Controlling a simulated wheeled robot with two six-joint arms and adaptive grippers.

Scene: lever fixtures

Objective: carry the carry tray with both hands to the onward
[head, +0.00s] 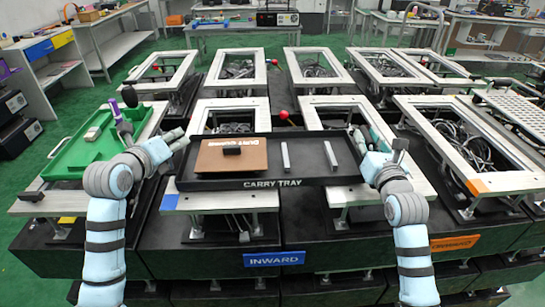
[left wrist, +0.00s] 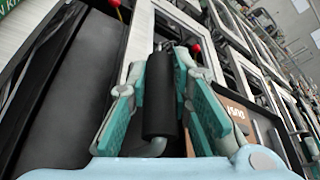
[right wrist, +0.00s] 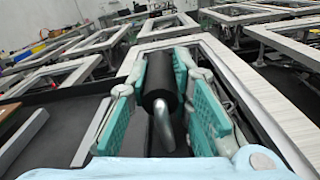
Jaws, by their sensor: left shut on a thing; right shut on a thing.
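The black carry tray (head: 275,183), labelled on its front wall, is level in front of me in the head view, over the pale frames. My left gripper (head: 178,143) is shut on the tray's left handle, a black grip (left wrist: 160,100) between teal pads in the left wrist view. My right gripper (head: 362,142) is shut on the right handle, a black grip (right wrist: 160,82) on a bent metal bar in the right wrist view.
A blue INWARD sign (head: 274,259) is on the front centre; an orange sign (head: 453,243), hard to read, is to its right. A green tray (head: 84,150) lies on the left frame. Red-knobbed levers (head: 283,114) stand behind the carry tray. Open frames (head: 480,183) continue to the right.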

